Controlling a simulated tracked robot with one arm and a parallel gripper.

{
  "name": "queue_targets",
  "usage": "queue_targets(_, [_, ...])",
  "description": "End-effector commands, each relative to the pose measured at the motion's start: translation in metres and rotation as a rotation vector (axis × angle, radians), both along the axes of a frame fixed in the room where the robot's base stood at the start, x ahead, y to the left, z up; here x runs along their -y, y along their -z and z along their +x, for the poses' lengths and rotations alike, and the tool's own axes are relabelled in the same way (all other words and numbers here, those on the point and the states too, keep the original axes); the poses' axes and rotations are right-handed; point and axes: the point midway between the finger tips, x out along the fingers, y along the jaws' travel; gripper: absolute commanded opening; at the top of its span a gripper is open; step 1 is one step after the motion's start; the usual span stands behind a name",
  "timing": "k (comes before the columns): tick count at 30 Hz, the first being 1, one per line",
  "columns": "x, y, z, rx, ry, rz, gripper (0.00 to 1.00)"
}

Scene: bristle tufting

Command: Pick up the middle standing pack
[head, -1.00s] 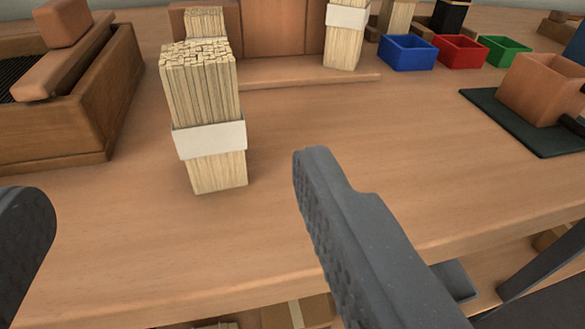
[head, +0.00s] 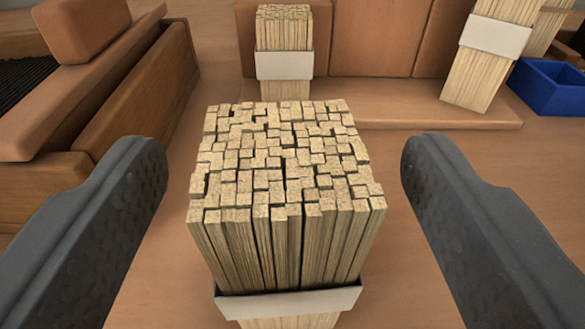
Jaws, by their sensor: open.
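A near pack of pale wooden sticks (head: 285,160) stands upright on the bench, with a white paper band (head: 288,303) around it. My gripper (head: 283,155) is open, with one dark finger to the left and one to the right of this pack. Gaps show on both sides, so neither finger appears to touch it. The pack's foot is out of frame. A second banded pack (head: 284,28) stands behind it. A third banded pack (head: 490,45) is at the upper right. I cannot tell for certain which pack is the middle one.
A wooden box (head: 135,130) stands at the left, close to the left finger. A low wooden ledge with an upright back (head: 375,40) lies behind the near pack. A blue bin (head: 548,88) is at the right. Bare bench shows beside the near pack.

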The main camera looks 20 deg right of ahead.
Motion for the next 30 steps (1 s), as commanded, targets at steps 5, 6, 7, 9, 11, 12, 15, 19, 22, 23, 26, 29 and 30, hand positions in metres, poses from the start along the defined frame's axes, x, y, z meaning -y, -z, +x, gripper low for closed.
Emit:
queue_targets(5, [0.0052,0.0035,0.0163,0.0,-0.001,0.001,0.69])
queue_targets(6, [0.0053,0.0033,0.0167,0.0,-0.001,0.001,0.69])
queue_targets(7, [0.0051,0.003,0.0166,0.0,-0.002,0.001,0.69])
queue_targets(9, [0.005,0.0027,0.0163,0.0,-0.002,0.001,0.69])
queue_targets(11, [0.005,0.0027,0.0162,0.0,-0.002,0.001,0.66])
queue_targets(12, [0.005,0.0027,0.0162,0.0,-0.002,0.001,0.55])
queue_targets(15, [0.0049,0.0027,0.0161,0.0,-0.002,0.001,0.27])
queue_targets(19, [0.0049,0.0027,0.016,0.0,-0.002,0.001,0.17])
queue_targets(22, [0.0048,0.0028,0.0159,0.0,-0.002,0.001,0.17])
queue_targets(23, [0.0048,0.0028,0.0159,0.0,-0.002,0.001,0.17])
queue_targets(26, [0.0047,0.002,0.0158,0.0,-0.002,0.001,0.17])
queue_targets(29, [0.0046,-0.0016,0.0159,0.0,-0.002,0.001,0.17])
queue_targets(30, [0.0046,-0.0041,0.0159,0.0,-0.002,0.001,0.17])
